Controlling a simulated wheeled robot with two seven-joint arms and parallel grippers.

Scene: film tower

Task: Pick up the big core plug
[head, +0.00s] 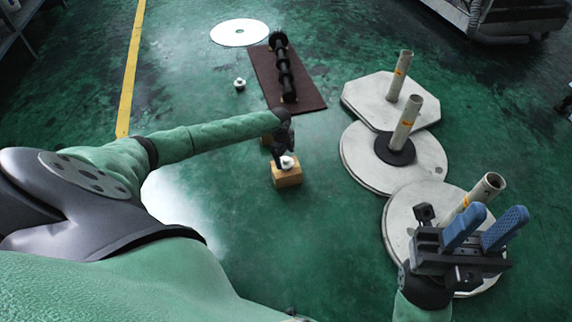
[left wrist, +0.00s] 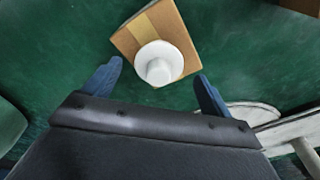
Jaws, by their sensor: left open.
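A white flanged plug (head: 287,162) sits on a small cardboard box (head: 287,178) on the floor. In the left wrist view the plug (left wrist: 159,63) shows from above on the box (left wrist: 171,22), ahead of my fingertips. My left gripper (head: 282,150) is just above and behind the plug in the head view; it is open and empty, its blue fingers either side in the left wrist view (left wrist: 157,85). Another white plug (head: 240,84) stands on the floor farther back; I cannot tell which plug is bigger. My right gripper (head: 484,229) is open and empty.
Three pale concrete bases with upright tubes stand at right: an octagonal one (head: 362,98), a round one (head: 360,160) and one under my right gripper (head: 400,215). A brown mat (head: 268,75) holds a black shaft (head: 284,70). A white disc (head: 228,33) lies behind.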

